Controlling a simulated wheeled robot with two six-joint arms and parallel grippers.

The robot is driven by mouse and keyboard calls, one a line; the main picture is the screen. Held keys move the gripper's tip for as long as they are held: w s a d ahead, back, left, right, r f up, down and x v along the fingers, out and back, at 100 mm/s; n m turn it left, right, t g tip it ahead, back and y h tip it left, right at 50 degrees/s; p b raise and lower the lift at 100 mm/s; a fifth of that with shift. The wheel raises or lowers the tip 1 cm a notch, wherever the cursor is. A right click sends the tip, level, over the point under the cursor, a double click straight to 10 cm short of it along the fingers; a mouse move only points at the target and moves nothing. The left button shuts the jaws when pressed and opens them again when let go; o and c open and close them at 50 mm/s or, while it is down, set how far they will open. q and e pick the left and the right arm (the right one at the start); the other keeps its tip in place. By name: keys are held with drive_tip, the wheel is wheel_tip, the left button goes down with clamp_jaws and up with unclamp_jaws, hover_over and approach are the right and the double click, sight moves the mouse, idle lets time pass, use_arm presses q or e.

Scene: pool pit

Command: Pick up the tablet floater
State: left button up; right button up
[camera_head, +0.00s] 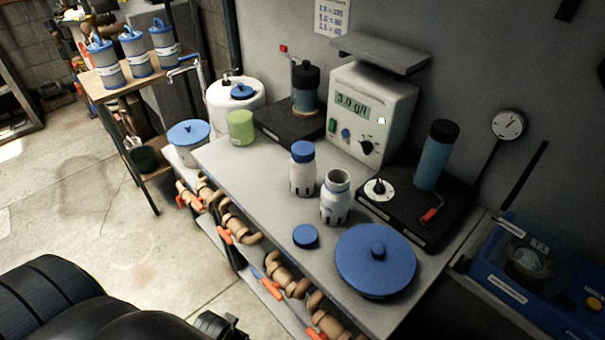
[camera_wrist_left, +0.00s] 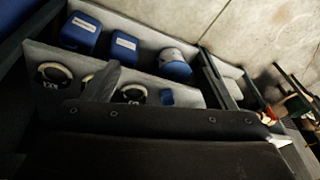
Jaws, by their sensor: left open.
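Two white slotted floater-like bottles stand upright on the grey bench in the head view. One is a capped bottle (camera_head: 302,172) with a blue lid; the other is an open bottle (camera_head: 336,200) just in front and to its right. A loose blue cap (camera_head: 305,236) lies flat in front of the open one. I cannot tell which is the tablet floater. My left arm shows dark at the lower left of the head view, well away from both bottles. My left gripper (camera_wrist_left: 180,115) is partly seen, dark, across the left wrist view, open. My right gripper is out of view.
A big blue round lid (camera_head: 375,262) lies at the bench's front right. A meter (camera_head: 372,112), black stands and a green cup (camera_head: 240,127) stand behind. Pipes with orange valves run along the bench front. The left wrist view shows blue containers (camera_wrist_left: 80,33) on a shelf.

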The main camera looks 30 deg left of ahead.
use_arm(q)
wheel_tip(320, 180, up, 16)
drive_tip(key=w+t, duration=0.2)
drive_tip(key=w, duration=0.1)
drive_tip(key=m+t+h, duration=0.4)
drive_tip(key=t+h, duration=0.2)
drive_tip(key=t, duration=0.2)
approach(299, 151)
drive_tip(key=x, duration=0.8)
drive_tip(key=shift+w+f, duration=0.1)
drive_tip(key=shift+f, duration=0.05)
drive_tip(key=shift+w+d+p, duration=0.15)
drive_tip(key=shift+w+p, duration=0.25)
drive_tip(key=shift+p, duration=0.05)
drive_tip(key=p+x, duration=0.1)
drive_tip(key=x, duration=0.2)
drive_tip(key=shift+w, duration=0.1)
drive_tip(key=shift+w+d+f, duration=0.15)
drive_tip(key=shift+w+f, duration=0.2)
drive_tip(key=shift+w, duration=0.2)
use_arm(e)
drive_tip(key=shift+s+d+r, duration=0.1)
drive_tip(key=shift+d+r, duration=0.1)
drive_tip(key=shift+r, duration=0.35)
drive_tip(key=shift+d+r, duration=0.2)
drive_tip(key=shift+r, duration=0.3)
